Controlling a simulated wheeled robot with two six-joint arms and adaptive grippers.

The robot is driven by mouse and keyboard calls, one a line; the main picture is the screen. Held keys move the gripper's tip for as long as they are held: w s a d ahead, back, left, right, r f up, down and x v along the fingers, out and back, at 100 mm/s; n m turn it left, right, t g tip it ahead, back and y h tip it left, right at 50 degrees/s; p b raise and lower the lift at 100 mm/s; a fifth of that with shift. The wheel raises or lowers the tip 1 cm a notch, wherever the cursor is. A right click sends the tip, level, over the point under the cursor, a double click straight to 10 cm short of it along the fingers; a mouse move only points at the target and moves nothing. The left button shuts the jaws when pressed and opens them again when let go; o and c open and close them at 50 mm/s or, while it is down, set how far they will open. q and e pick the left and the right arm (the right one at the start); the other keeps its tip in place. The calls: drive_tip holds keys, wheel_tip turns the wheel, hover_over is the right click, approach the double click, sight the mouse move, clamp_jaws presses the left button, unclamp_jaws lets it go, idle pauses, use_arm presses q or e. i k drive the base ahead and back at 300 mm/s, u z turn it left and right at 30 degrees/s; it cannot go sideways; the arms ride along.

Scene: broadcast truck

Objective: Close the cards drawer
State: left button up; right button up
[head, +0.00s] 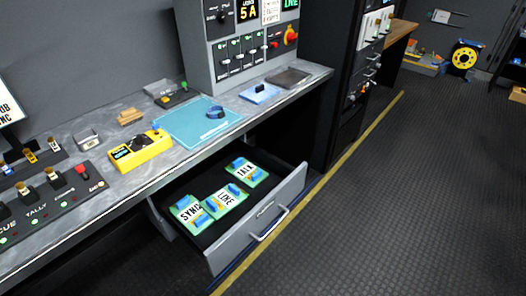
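The cards drawer (259,238) is pulled out from under the grey desk (180,157), in the middle of the head view. Its grey front panel carries a silver bar handle (269,226) facing right. Inside the drawer lie a SYNC card (188,213), a LIKE or LINE card (225,200) and a TALK card (246,170), each green with a blue piece on it. Neither of my grippers shows in the head view.
On the desk lie a yellow device (140,152), a light blue mat (199,127) and a switch panel (55,200). A grey control console (243,50) stands behind. Dark floor (400,200) right of the drawer is clear, with a yellow line (330,174) along it.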

sight(224, 240)
drive_tip(key=k, duration=1.3)
drive_tip(key=u, duration=0.5)
drive_tip(key=i, duration=1.7)
drive_tip(key=z, duration=0.75)
